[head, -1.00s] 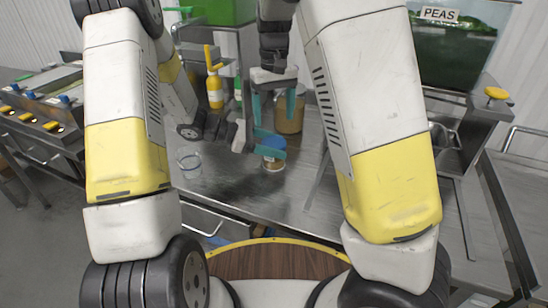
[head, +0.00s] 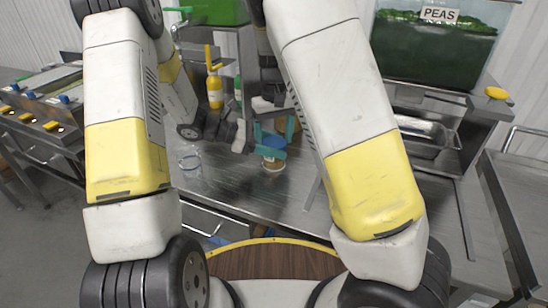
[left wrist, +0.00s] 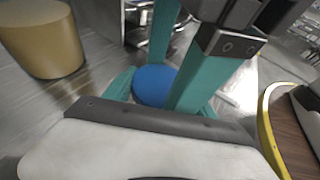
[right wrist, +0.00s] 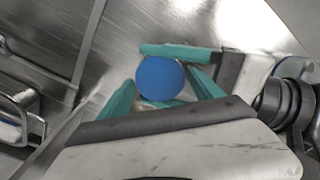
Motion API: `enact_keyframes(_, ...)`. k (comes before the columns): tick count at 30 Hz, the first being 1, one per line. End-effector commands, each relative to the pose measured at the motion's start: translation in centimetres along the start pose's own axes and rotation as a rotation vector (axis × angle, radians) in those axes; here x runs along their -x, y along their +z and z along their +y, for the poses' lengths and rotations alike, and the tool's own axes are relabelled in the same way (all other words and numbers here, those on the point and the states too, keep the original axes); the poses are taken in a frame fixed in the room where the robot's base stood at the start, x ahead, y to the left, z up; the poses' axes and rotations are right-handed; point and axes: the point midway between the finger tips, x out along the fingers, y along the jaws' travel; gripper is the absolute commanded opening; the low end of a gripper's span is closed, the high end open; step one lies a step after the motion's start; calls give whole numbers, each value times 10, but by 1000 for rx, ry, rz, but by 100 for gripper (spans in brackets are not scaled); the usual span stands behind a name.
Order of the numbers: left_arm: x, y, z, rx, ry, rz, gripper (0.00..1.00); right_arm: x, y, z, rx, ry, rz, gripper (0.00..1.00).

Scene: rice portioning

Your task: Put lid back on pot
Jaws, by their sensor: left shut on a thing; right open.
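The small pot (head: 272,167) with brown contents stands on the steel counter. The round blue lid (head: 272,143) is at its top and also shows in the left wrist view (left wrist: 154,84) and the right wrist view (right wrist: 160,78). Whether it is fully seated cannot be told. My left gripper (head: 268,153) is shut on the pot just below the lid, coming from the left. My right gripper (head: 275,130) is above, pointing down, open, with its fingers on either side of the lid. Much of the pot is hidden by the fingers.
A clear empty cup (head: 189,160) stands left of the pot. A yellow bottle (head: 214,90) is behind. A tan container (left wrist: 45,40) stands nearby on the counter. A bin labelled PEAS (head: 435,50) and a metal tray (head: 425,135) are at the right.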

Motion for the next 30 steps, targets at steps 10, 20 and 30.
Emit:
enact_keyframes(10,0,0,0,0,0,0,0,-1,0,0,0,0,0,57)
enact_keyframes(20,0,0,0,0,0,0,0,0,0,0,-46,0,1,16)
enact_keyframes(30,0,0,1,2,2,0,0,0,0,0,-286,-1,2,16)
